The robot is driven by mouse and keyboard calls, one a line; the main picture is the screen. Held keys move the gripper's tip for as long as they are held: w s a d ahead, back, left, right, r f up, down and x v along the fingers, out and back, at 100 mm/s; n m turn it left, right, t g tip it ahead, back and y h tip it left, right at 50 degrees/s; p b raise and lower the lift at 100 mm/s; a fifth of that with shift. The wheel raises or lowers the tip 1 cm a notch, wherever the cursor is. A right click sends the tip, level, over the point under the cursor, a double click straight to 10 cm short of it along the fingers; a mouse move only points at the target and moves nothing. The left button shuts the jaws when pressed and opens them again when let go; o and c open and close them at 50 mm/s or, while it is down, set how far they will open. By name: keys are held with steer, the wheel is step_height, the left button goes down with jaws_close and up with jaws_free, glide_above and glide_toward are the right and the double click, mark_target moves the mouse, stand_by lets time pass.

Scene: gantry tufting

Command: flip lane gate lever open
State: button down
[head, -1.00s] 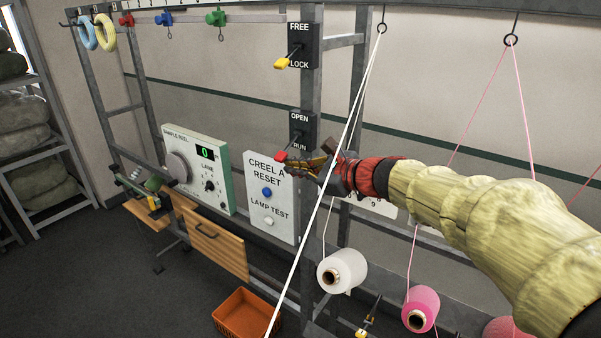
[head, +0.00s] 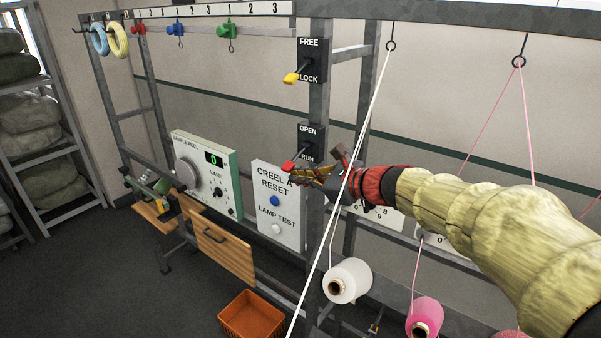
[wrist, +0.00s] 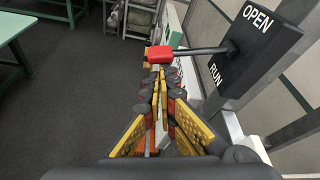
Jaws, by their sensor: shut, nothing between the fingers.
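The lane gate lever has a red tip (head: 289,166) and a dark rod on a black OPEN/RUN plate (head: 311,143) fixed to the grey post. In the head view its tip hangs low, at the RUN end. In the wrist view the red tip (wrist: 160,58) stands just beyond my fingertips, with the plate (wrist: 258,45) at upper right. My gripper (head: 297,180) has its yellow and dark fingers together and empty, right beside and slightly below the red tip. The fingers also show in the wrist view (wrist: 160,82). I cannot tell whether they touch the tip.
A similar yellow-tipped FREE/LOCK lever (head: 291,78) is above on the same post. The CREEL A RESET panel (head: 276,205) stands close to the left of my gripper. A taut white yarn (head: 358,150) crosses in front of my wrist, and a white cone (head: 347,281) sits below.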

steer(key=r+p, duration=0.1)
steer(key=r+m+p, duration=0.1)
steer(key=p, duration=0.1)
steer(key=s+r+m+p, duration=0.1)
steer(key=shift+a+r+g+y+p, duration=0.15)
steer(key=shift+a+g+y+p, duration=0.15)
steer(key=shift+a+g+y, duration=0.1)
steer(key=shift+s+r, duration=0.15)
steer(key=shift+r, duration=0.35)
steer(key=shift+p, duration=0.3)
steer(key=shift+r+p, duration=0.6)
steer(key=shift+r, duration=0.25)
steer(key=shift+f, duration=0.2)
steer(key=b, duration=0.5)
glide_toward(291, 168)
steer(key=s+d, duration=0.1)
steer(key=shift+s+f, duration=0.25)
steer(key=shift+f, duration=0.05)
